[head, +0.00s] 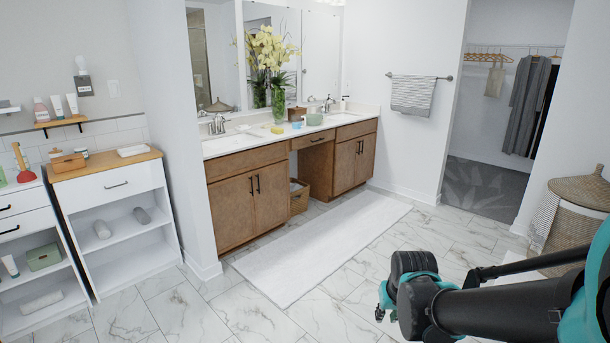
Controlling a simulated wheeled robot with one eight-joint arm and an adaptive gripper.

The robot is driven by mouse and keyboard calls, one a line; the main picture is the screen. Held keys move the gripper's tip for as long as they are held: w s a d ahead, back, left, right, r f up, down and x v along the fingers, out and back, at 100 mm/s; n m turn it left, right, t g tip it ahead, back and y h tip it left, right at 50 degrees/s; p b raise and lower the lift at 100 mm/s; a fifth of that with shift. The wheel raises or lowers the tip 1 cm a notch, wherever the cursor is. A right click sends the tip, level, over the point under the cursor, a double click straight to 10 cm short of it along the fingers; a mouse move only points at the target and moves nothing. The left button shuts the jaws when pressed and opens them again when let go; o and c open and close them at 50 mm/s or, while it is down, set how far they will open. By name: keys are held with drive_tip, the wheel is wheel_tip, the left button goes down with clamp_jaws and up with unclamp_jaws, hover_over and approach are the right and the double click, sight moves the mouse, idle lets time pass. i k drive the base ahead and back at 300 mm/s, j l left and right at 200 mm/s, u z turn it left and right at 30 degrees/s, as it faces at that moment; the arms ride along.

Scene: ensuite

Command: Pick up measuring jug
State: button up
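I cannot make out a measuring jug for certain in the head view. Small items stand on the vanity counter (222,148), among them a yellow block (278,129), a small blue item (296,125) and a greenish item (314,119); they are too small to identify. My gripper (386,304) is at the lower right, above the marble floor and well away from the counter. Its fingers are small and partly hidden by the dark wrist, so its opening does not show. I see nothing held in it.
A white mat (318,243) lies before the vanity. White shelf units (115,205) at left hold boxes, rolled towels and bottles. A tall vase of yellow flowers (278,98) stands on the counter. A wicker basket (576,218) is at right. The marble floor between is clear.

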sight(296, 119)
drive_tip(key=i+j+u, duration=0.1)
drive_tip(key=i+u, duration=0.35)
drive_tip(key=i, duration=1.6)
drive_tip(key=i+z, duration=0.15)
drive_tip(key=i, duration=0.3)
drive_tip(key=i+j+z, duration=0.2)
drive_tip(key=i, duration=0.25)
drive_tip(key=i+j+z, duration=0.15)
drive_tip(key=i, duration=0.3)
drive_tip(key=i+j+z, duration=0.15)
drive_tip(key=i, duration=0.3)
